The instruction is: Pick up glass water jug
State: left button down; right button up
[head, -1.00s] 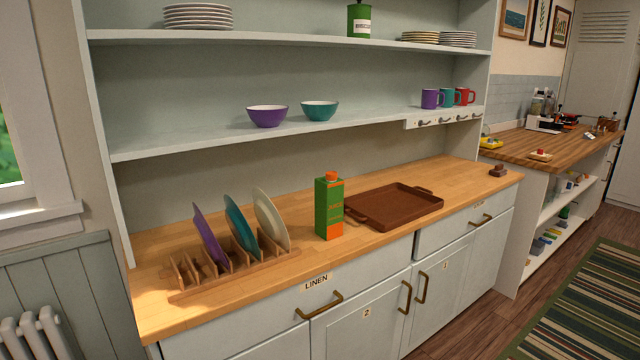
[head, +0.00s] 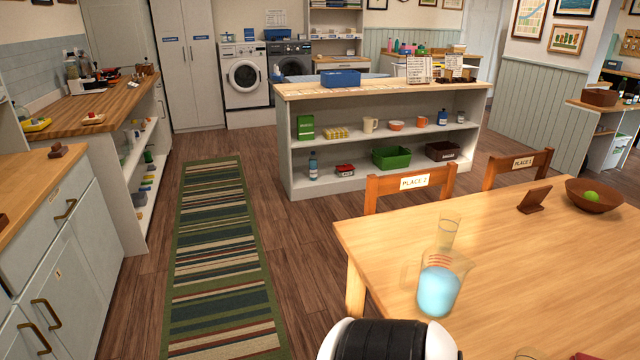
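The glass water jug (head: 440,287) stands upright on the wooden dining table (head: 560,265), near its left end in the head view. It is clear glass, partly filled with light blue water, with reddish marks on its side. A clear drinking glass (head: 448,233) stands just behind it. Neither of my grippers shows. A white and black part of my own body is at the bottom edge, in front of the table's near left side.
Two chairs stand behind the table, one labelled PLACE 2 (head: 412,184). A brown bowl (head: 594,196) and a small brown stand (head: 534,200) are on the table. A shelved island (head: 375,90) is beyond. The striped rug (head: 220,255) on the left is clear.

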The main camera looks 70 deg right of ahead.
aim_at(443, 271)
jog(key=z, duration=3.05)
